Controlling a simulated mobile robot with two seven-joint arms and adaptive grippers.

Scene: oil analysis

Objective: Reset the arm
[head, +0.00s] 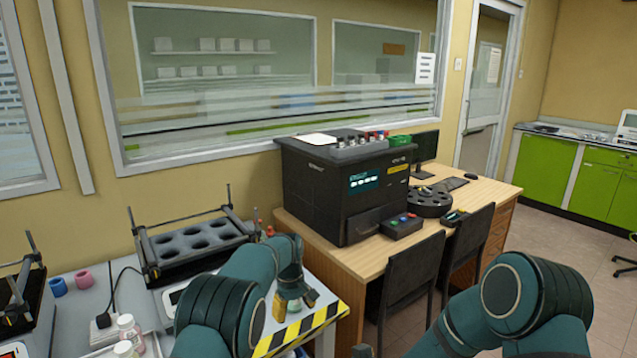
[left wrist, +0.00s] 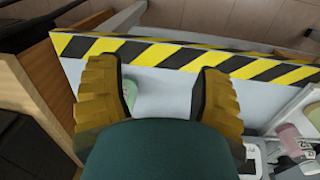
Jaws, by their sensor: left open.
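My left arm (head: 225,305) reaches in from the left over the grey bench. Its gripper (head: 293,302) points down over the bench corner with the yellow-black striped edge. In the left wrist view the two yellow ridged fingers of the left gripper (left wrist: 160,85) stand wide apart. A small pale green object (left wrist: 130,93) shows beside the left-hand finger, partly hidden by it; I cannot tell whether they touch. My right arm (head: 520,300) is bent at the lower right of the head view, and its gripper is out of view.
A black rack with round holes (head: 193,243) and white-capped bottles (head: 128,328) are on the bench. A black analyzer (head: 335,190) stands on the wooden desk (head: 365,262) beyond. Dark chairs (head: 412,282) stand before the desk. The striped edge (left wrist: 180,57) crosses the wrist view.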

